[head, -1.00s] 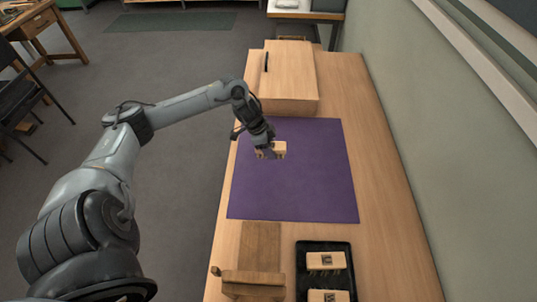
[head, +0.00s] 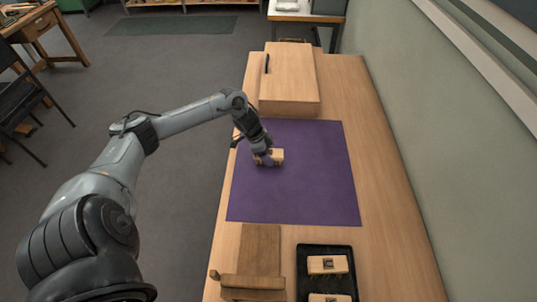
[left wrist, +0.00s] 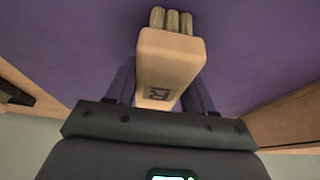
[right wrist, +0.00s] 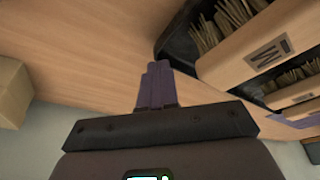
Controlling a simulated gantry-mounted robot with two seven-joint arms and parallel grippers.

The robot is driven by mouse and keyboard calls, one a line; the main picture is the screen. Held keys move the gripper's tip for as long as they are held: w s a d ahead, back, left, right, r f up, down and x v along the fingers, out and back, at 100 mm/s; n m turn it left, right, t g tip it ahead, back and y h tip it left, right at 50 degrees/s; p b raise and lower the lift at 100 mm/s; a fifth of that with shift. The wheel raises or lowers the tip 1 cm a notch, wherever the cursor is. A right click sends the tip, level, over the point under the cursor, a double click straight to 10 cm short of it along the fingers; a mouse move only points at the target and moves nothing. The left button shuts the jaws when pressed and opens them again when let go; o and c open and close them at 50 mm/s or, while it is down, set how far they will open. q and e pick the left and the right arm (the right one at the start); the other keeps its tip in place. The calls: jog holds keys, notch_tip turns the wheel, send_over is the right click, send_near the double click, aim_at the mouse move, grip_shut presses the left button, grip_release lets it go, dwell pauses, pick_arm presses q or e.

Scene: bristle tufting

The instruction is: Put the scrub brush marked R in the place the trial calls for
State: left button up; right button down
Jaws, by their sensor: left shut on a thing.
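The scrub brush marked R (head: 276,155) is a pale wooden block with bristle tufts. It is low over or on the purple mat (head: 305,190); I cannot tell whether it touches. My left gripper (head: 264,157) is shut on it. In the left wrist view the brush (left wrist: 170,60) sits between the fingers, its mark facing the camera and tufts pointing away. My right gripper (right wrist: 156,85) shows only in the right wrist view, fingers together and empty, beside the black tray (right wrist: 178,45).
The black tray (head: 302,262) at the front right holds brushes, one with a marked block (head: 328,264). A wooden board with a raised bar (head: 258,245) lies left of it. A wooden box with a dark handle (head: 290,85) stands behind the mat. Much of the mat is bare.

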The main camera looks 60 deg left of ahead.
pick_arm(q)
jog(key=shift+f, duration=0.15)
jog(key=o, duration=1.2)
pick_arm(e)
jog(key=shift+d, duration=0.15)
pick_arm(q)
jog(key=p+v, duration=0.2)
jog(key=v, duration=0.8)
jog(key=shift+s+a+p, duration=0.1)
jog(key=shift+p, duration=0.3)
pick_arm(e)
notch_tip(320, 180, up, 3)
jog(key=shift+f, duration=0.1)
pick_arm(q)
jog(key=shift+p+v, duration=0.45)
jog(key=shift+v, duration=0.65)
pick_arm(e)
jog(key=shift+r, duration=0.45)
